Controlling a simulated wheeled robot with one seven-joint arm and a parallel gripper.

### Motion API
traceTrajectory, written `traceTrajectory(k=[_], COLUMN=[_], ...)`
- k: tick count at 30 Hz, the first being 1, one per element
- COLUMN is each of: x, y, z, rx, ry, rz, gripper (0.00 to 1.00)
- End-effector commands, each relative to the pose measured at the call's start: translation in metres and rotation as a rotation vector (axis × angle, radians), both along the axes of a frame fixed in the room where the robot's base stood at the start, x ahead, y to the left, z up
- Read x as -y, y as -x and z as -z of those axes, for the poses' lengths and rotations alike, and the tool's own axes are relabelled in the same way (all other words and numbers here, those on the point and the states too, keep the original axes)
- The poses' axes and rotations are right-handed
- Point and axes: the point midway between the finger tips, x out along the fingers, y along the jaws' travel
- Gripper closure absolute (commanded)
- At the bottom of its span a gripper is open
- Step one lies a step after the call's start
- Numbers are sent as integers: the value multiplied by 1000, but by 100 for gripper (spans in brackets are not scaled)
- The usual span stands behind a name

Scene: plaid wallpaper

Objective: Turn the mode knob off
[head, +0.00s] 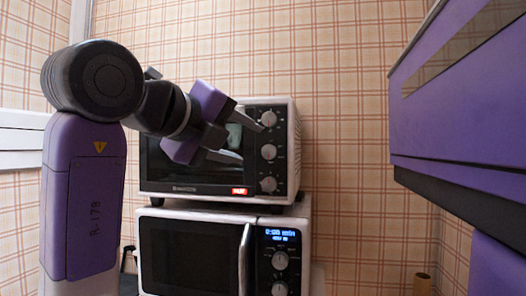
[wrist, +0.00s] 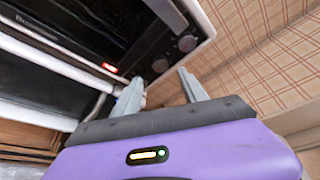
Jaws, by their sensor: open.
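A toaster oven (head: 295,150) sits on top of a microwave. Its right panel has a column of three round knobs: a top knob (head: 268,118), a middle knob (head: 268,152) and a bottom knob (head: 268,184). Their labels are too small to read, so I cannot tell which is the mode knob. My gripper (head: 252,144) is open and empty in front of the oven's right side, fingertips just left of the top and middle knobs. In the wrist view my gripper (wrist: 160,80) is spread below two dark oven knobs (wrist: 187,43), (wrist: 160,66), apparently apart from them.
The microwave (head: 195,250) below has a vertical handle (head: 244,258), a lit blue display and its own knobs (head: 280,260). A red light (head: 239,191) glows on the oven's lower front. The wall right of the oven is bare.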

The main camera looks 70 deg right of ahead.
Motion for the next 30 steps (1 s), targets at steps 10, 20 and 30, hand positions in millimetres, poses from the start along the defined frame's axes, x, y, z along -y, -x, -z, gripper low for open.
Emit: traceTrajectory(k=[10, 20, 30], x=[37, 71, 73], y=[12, 20, 20], z=[8, 15, 16], rx=[11, 9, 10], ry=[-6, -5, -4], rz=[9, 6, 4], gripper=[50, 50, 56])
